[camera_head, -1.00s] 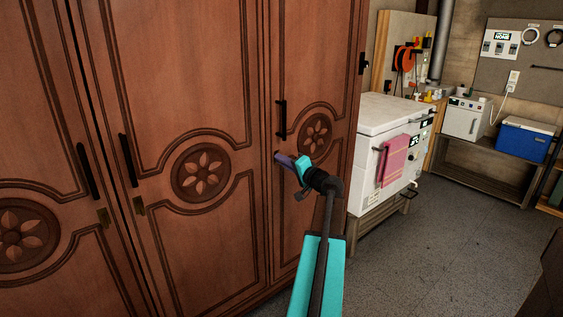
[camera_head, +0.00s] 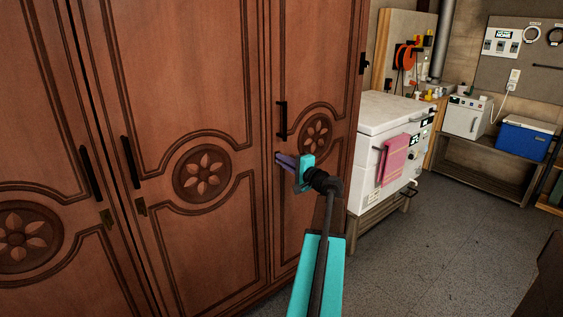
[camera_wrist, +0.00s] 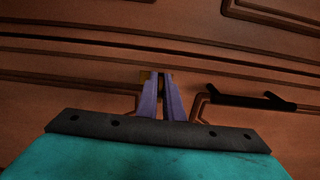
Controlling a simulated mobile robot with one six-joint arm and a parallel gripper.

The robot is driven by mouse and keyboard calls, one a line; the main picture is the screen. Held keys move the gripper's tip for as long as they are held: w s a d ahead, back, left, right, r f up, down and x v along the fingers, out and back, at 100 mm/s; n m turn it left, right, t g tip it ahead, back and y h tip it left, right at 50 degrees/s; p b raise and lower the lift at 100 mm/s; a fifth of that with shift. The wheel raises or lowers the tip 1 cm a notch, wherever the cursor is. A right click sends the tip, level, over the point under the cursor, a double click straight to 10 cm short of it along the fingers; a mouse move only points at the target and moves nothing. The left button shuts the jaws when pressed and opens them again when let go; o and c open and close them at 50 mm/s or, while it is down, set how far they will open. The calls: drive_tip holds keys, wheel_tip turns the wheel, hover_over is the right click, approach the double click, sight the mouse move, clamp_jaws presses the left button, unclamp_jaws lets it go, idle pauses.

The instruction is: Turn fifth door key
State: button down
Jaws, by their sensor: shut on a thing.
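The rightmost visible door (camera_head: 310,70) of the brown wooden cabinet appears closed, with a black vertical handle (camera_head: 282,119) and a carved flower. My gripper (camera_head: 278,157) reaches the left edge of this door, just below the handle. In the wrist view its two purple fingers (camera_wrist: 161,78) meet the door at a small brass lock plate (camera_wrist: 146,75). They are shut on the key there; the key itself is mostly hidden between the fingertips. The handle lies to the right of the fingers in the wrist view (camera_wrist: 250,99).
More cabinet doors with black handles and brass plates (camera_head: 141,206) stand to the left. A white appliance (camera_head: 392,114) with a pink towel (camera_head: 397,158) stands right of the cabinet. A blue cooler (camera_head: 525,138) sits on a low bench. The grey floor (camera_head: 440,240) is open.

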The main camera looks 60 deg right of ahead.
drive_tip(key=c, duration=1.9)
unclamp_jaws()
drive_tip(key=shift+s, duration=0.1)
drive_tip(key=v, duration=1.3)
drive_tip(key=shift+s+a, duration=0.2)
drive_tip(key=shift+s, duration=0.05)
drive_tip(key=shift+w, duration=0.1)
